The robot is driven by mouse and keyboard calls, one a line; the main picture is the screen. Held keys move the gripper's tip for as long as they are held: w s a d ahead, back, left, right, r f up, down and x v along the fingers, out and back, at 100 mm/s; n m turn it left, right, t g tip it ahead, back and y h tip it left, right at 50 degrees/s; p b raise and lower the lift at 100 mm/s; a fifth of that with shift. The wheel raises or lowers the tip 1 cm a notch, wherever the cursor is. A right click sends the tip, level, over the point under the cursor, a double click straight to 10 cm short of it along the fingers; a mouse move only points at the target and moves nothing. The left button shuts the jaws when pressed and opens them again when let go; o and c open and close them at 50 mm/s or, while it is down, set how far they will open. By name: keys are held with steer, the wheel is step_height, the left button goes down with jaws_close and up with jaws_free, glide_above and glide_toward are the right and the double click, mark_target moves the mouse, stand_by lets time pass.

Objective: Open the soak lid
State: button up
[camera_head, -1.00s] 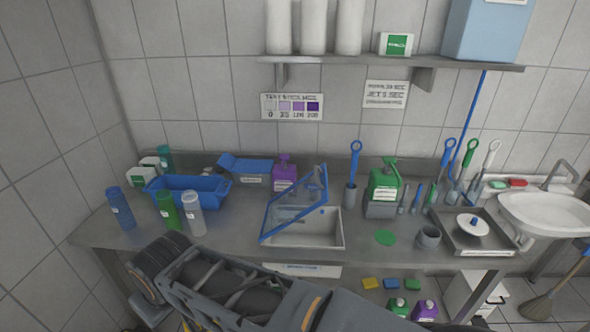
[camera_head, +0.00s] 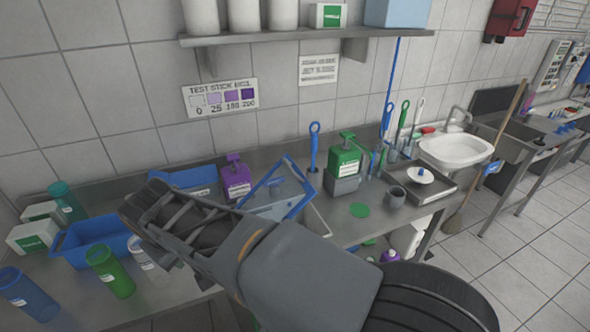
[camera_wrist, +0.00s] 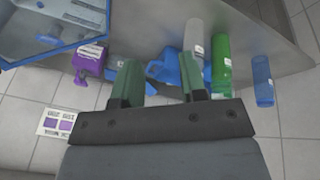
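The soak lid (camera_head: 277,192) is a clear panel in a blue frame, tilted up over the steel soak basin (camera_head: 316,222) in the worktop. The basin is mostly hidden by my arm. In the wrist view the lid (camera_wrist: 55,32) fills the upper left corner, apart from my fingers. My gripper (camera_wrist: 160,65) has two green fingers spread apart with nothing held between them. In the head view my arm crosses in front of the worktop and the fingers cannot be made out.
A purple pump bottle (camera_head: 236,178) stands close left of the lid. A blue tray (camera_head: 95,243), a green bottle (camera_head: 110,272) and a blue bottle (camera_head: 28,294) are further left. A shelf (camera_head: 300,35) runs above.

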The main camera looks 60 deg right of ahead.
steer(key=w+d+m+g+h+b, duration=0.1)
steer(key=w+d+g+h+b, duration=0.15)
steer(key=d, duration=0.45)
steer(key=w+d+m+g+h+b, duration=0.1)
steer(key=w+d+m+g+h, duration=0.15)
steer(key=d, duration=0.55)
steer(key=m+g+h+b, duration=0.3)
steer(key=g+h, duration=0.1)
steer(key=g, duration=0.3)
glide_toward(289, 165)
steer(key=shift+h, duration=0.3)
steer(key=x, duration=0.3)
steer(key=p+x, duration=0.1)
steer(key=x, duration=0.2)
steer(key=f+p+x, duration=0.1)
steer(key=x, duration=0.1)
steer(key=shift+s+f, duration=0.1)
steer(key=shift+s, duration=0.3)
steer(key=shift+s+d+f, duration=0.25)
steer(key=shift+s+d, duration=0.15)
steer(key=shift+d, duration=0.15)
steer(key=shift+c, duration=0.4)
jaws_close()
